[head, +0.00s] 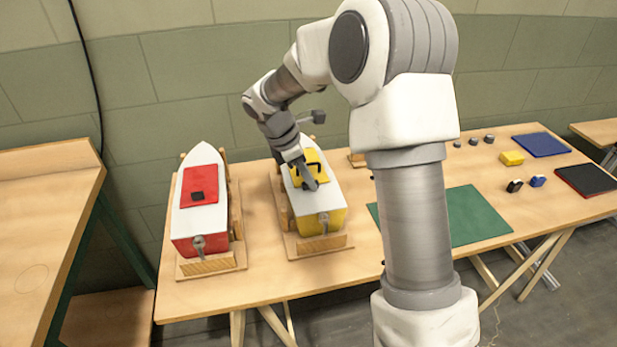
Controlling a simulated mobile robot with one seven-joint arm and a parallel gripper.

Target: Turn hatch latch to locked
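The yellow boat (332,219) has a white deck and a yellow hatch (322,176). It rests upright in a wooden cradle on the table. My gripper (310,184) points down at this hatch, with its fingers at or just above it. The fingers hide part of the hatch, and I cannot make out its latch or whether they touch it. Whether the fingers are open or shut is too small to tell. The red boat (212,217) stands to the left in its own cradle. Its red hatch (200,181) bears a small black latch (197,196).
A green mat (470,215) lies right of the yellow boat, partly behind my arm. A yellow block (512,158), a blue mat (541,145), a dark red-edged tray (587,180) and several small parts lie further right. A wooden bench (40,220) stands at left.

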